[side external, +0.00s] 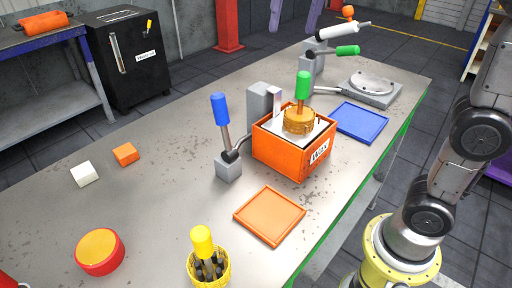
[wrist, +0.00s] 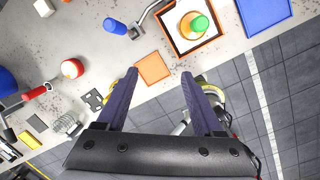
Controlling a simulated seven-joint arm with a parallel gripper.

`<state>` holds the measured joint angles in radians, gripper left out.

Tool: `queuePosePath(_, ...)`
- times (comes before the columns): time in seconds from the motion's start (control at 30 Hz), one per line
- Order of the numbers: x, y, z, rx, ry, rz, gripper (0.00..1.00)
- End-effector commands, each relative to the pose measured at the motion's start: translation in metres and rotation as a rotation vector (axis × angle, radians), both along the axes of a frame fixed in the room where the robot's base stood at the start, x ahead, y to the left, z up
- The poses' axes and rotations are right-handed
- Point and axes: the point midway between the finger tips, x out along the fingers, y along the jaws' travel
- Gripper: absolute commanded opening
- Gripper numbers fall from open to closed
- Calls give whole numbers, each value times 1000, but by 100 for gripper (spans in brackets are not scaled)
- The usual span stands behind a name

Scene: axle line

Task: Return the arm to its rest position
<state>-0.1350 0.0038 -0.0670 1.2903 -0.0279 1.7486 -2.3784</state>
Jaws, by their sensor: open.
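My gripper (wrist: 160,74) shows in the wrist view with its two dark fingers spread wide apart and nothing between them. It is above the table's front edge and floor, and an orange tray (wrist: 153,68) appears just beyond the fingertips. In the side external view my arm stands at the right, beside the table, and the gripper itself is out of the picture. The orange box (side external: 290,158) on the table holds a golden round part with a green-handled piece on top. The box also shows in the wrist view (wrist: 176,43).
The grey table (side external: 165,190) carries a blue-handled lever (side external: 221,115), a blue tray (side external: 361,121), an orange tray (side external: 269,216), a yellow basket (side external: 224,265) of tools, a red round part (side external: 99,251) and small blocks. A round plate fixture (side external: 372,85) stands at the far end.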

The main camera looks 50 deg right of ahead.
Motion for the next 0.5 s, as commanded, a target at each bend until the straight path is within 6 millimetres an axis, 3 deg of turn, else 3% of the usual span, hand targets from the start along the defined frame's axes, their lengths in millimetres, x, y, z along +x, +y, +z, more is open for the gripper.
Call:
queuePosePath(0.03,-19,-7,-3,18,-21,-89,69)
queuePosePath(0.2,-68,-22,-28,104,-91,-460,69)
queuePosePath(0.5,-132,-35,-104,322,-179,-1168,69)
